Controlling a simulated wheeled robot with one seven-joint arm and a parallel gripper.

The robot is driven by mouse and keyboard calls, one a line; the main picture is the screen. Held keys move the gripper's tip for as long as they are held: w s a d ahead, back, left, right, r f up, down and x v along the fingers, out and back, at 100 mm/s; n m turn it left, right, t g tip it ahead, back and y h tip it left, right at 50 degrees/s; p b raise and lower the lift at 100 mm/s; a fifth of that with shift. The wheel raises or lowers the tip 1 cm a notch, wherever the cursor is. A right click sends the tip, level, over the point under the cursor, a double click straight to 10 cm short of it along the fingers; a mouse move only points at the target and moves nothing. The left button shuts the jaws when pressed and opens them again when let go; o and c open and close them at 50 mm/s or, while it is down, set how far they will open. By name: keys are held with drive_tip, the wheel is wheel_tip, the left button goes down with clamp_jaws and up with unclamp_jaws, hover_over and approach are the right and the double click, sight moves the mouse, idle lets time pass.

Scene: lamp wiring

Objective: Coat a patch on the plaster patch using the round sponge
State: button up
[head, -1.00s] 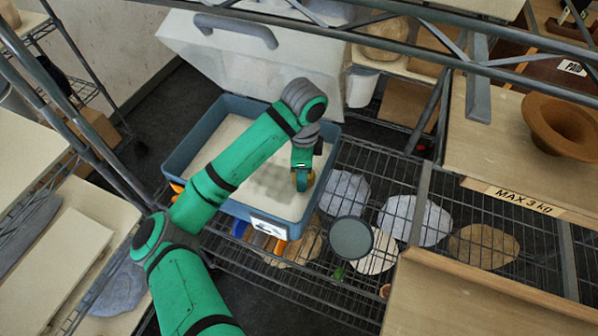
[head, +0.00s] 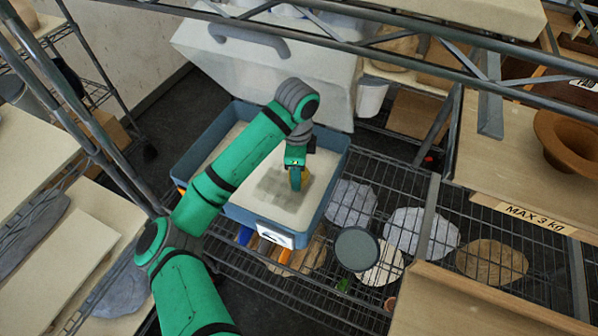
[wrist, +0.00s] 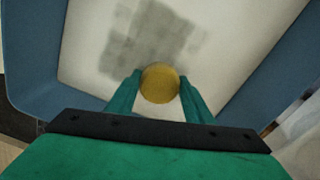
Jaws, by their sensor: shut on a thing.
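The plaster patch (head: 240,195) is a pale slab inside a blue-grey bin, and it also shows in the wrist view (wrist: 90,40). A grey, blocky darkened area (wrist: 155,38) covers part of its middle. My gripper (head: 297,182) is over the right part of the slab, pointing down. In the wrist view its two green fingers are shut on the yellow round sponge (wrist: 160,84), one on each side. The sponge is just beside the near edge of the darkened area. Whether it touches the slab is hard to tell.
The blue-grey bin's walls (head: 341,172) surround the slab, with a translucent lid (head: 255,65) raised behind. A wire shelf (head: 400,205) with flat stone-like pieces and a round grey dish (head: 356,249) lies to the right. Metal rack bars cross above and left.

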sight(274, 171)
drive_tip(key=shift+w+d, duration=0.1)
drive_tip(key=shift+d, duration=0.05)
drive_tip(key=shift+w+a+f, duration=0.1)
drive_tip(key=shift+w+a, duration=0.15)
drive_tip(key=shift+a, duration=0.65)
drive_tip(key=shift+w+a, duration=0.25)
drive_tip(key=shift+a, duration=0.6)
drive_tip(key=shift+w+a+f, duration=0.1)
drive_tip(key=shift+w+a, duration=0.25)
drive_tip(key=shift+a, duration=0.25)
drive_tip(key=shift+w+a, duration=0.3)
drive_tip(key=shift+a, duration=0.85)
drive_tip(key=shift+d, duration=0.1)
drive_tip(key=shift+w+a, duration=0.25)
drive_tip(key=shift+a, duration=0.1)
drive_tip(key=shift+w+a, duration=0.15)
drive_tip(key=shift+a, duration=0.5)
drive_tip(key=shift+w+a, duration=0.15)
drive_tip(key=shift+a, duration=0.45)
